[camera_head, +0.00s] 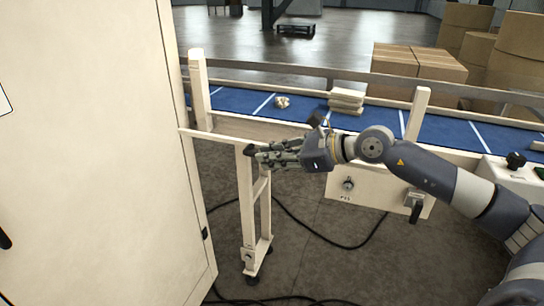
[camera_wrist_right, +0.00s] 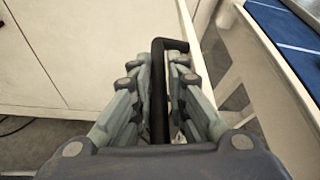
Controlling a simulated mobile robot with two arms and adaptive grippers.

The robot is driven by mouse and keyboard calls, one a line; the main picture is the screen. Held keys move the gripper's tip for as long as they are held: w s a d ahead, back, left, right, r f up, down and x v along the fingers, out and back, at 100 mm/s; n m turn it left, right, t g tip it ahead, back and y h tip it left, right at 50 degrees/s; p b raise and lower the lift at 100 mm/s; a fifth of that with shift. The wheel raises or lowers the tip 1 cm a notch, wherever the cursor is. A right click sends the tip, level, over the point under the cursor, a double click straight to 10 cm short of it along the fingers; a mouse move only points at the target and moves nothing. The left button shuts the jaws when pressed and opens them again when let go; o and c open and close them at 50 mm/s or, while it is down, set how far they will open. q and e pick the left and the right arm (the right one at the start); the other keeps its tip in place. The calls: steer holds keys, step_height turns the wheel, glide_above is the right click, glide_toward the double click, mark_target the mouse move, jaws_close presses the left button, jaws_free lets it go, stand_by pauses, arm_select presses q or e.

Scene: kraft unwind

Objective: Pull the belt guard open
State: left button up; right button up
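My right gripper (camera_head: 262,152) reaches in from the right, at the top of a cream frame (camera_head: 247,200) in front of the blue belt (camera_head: 235,101). In the right wrist view, the fingers of my right gripper (camera_wrist_right: 160,75) lie close on both sides of a black bar handle (camera_wrist_right: 159,95) and seem closed on it. The handle bends to the right at its far end. Which part is the belt guard is not clear; the cream frame with the handle may be it. My left gripper is not in view.
A large cream cabinet (camera_head: 95,150) fills the left side, close to the frame. Dark cables (camera_head: 310,228) lie on the floor. A pale stack (camera_head: 346,100) and a small pale item (camera_head: 282,102) are on the belt. Cardboard boxes (camera_head: 420,65) stand behind it.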

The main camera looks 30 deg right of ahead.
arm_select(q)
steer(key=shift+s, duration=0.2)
arm_select(e)
steer(key=shift+d+r, duration=0.1)
steer(key=shift+s+d, duration=0.3)
steer(key=shift+s+d+r, duration=0.3)
steer(key=shift+s+r, duration=0.05)
steer(key=shift+s, duration=0.2)
steer(key=shift+s+r, duration=0.3)
steer(key=shift+s, duration=0.2)
steer(key=shift+s+d+r, duration=0.15)
steer(key=shift+s+d, duration=0.4)
steer(key=shift+d, duration=0.2)
steer(key=shift+v, duration=1.25)
